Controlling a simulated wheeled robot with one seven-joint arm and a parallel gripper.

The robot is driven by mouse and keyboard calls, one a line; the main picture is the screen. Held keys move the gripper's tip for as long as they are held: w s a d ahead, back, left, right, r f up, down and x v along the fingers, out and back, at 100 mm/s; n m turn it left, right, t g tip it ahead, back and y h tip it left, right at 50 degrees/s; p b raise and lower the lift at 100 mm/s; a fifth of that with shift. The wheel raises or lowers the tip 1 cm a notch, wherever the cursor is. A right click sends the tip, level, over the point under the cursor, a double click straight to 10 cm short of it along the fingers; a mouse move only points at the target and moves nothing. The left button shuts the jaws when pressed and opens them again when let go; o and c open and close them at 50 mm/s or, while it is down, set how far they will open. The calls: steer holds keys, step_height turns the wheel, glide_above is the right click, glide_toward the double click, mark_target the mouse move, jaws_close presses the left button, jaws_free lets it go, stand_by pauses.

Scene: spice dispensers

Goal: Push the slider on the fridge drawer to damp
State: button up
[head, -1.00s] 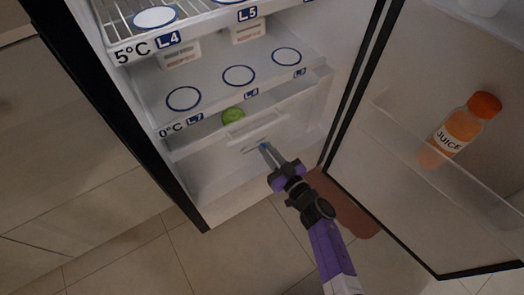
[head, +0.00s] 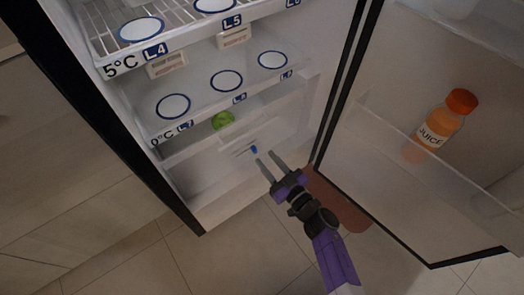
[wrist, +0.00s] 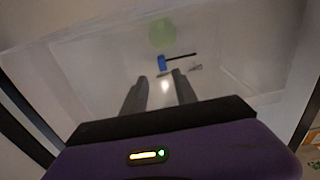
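The fridge drawer (head: 215,170) is a pale, translucent front at the bottom of the fridge. Its slider is a small blue knob (head: 254,149) on that front. It also shows in the wrist view (wrist: 162,62), at the left end of a dark line; a small mark nearby is unreadable. In the head view a dark mark lies left of the knob. My gripper (head: 265,155) is open and empty, with its fingertips just below and right of the knob. In the wrist view the spread fingers (wrist: 160,77) point toward the knob, apparently without touching it.
A green round fruit (head: 222,120) shows behind the drawer's upper part. Labelled shelves (head: 200,92) sit above. The open fridge door (head: 390,200) stands right of my arm and holds a juice bottle (head: 446,118). Tiled floor (head: 235,250) lies in front.

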steer(key=p+v, duration=0.1)
steer(key=v, duration=0.2)
steer(key=shift+s+d, duration=0.15)
steer(key=shift+s, duration=0.05)
stand_by(0.4)
